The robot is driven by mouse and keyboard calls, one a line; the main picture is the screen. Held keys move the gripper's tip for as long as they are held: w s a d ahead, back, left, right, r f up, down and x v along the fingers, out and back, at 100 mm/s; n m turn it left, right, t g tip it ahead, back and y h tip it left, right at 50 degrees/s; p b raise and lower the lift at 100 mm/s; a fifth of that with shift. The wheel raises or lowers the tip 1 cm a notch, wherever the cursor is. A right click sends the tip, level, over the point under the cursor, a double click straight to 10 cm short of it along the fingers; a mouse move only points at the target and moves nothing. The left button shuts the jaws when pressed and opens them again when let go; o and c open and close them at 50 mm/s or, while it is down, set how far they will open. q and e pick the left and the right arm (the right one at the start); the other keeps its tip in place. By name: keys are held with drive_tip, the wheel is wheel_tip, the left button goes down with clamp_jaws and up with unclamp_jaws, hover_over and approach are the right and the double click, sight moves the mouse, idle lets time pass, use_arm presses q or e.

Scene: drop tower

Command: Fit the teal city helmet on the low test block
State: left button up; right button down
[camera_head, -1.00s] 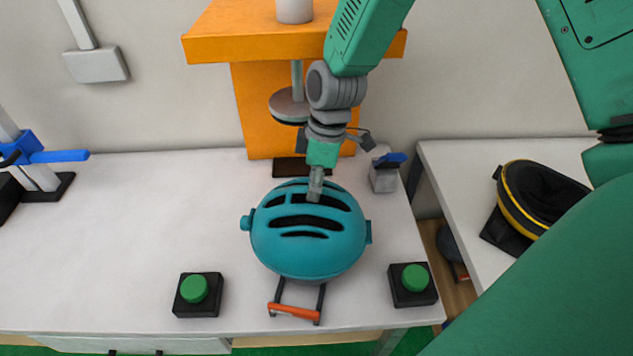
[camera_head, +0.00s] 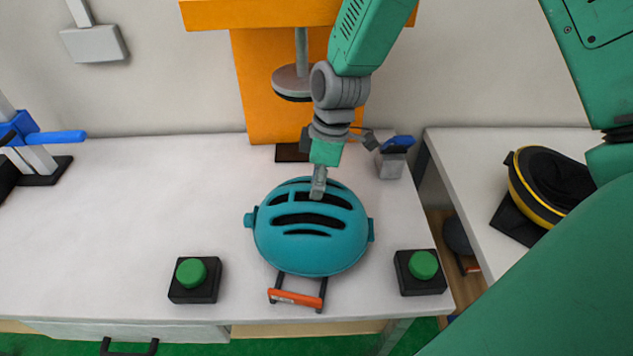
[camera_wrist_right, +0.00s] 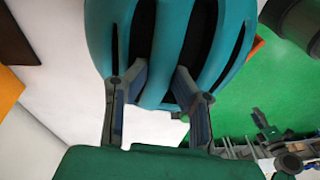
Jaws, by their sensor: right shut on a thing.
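The teal helmet (camera_head: 330,252) is dome up over the middle front of the white table in the head view. My right gripper (camera_head: 318,192) comes down from above, shut on the helmet at its back vents. In the right wrist view, the two fingers (camera_wrist_right: 158,90) grip a rib of the teal shell (camera_wrist_right: 158,45). What lies under the helmet is hidden; I cannot tell whether it touches anything below. I cannot make out the low test block. An orange-handled frame (camera_head: 297,299) sticks out in front below the helmet. My left gripper is out of view.
An orange tower (camera_head: 258,95) with a hanging grey disc (camera_head: 293,80) stands behind. Black boxes with green buttons (camera_head: 191,271) (camera_head: 423,265) flank the helmet. A blue-topped grey piece (camera_head: 392,162) stands behind right. A black and yellow helmet (camera_head: 550,185) sits on the right table.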

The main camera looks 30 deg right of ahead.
drive_tip(key=shift+s+a+r+p, duration=0.1)
drive_tip(key=shift+s+a+p, duration=0.05)
drive_tip(key=shift+p, duration=0.15)
idle(0.4)
drive_tip(key=shift+f, duration=0.5)
idle(0.4)
drive_tip(key=c, duration=1.3)
unclamp_jaws()
drive_tip(key=c, duration=0.3)
drive_tip(key=shift+r, duration=0.1)
drive_tip(key=shift+c, duration=0.2)
drive_tip(key=shift+r+p, duration=0.9)
drive_tip(key=shift+r, duration=0.15)
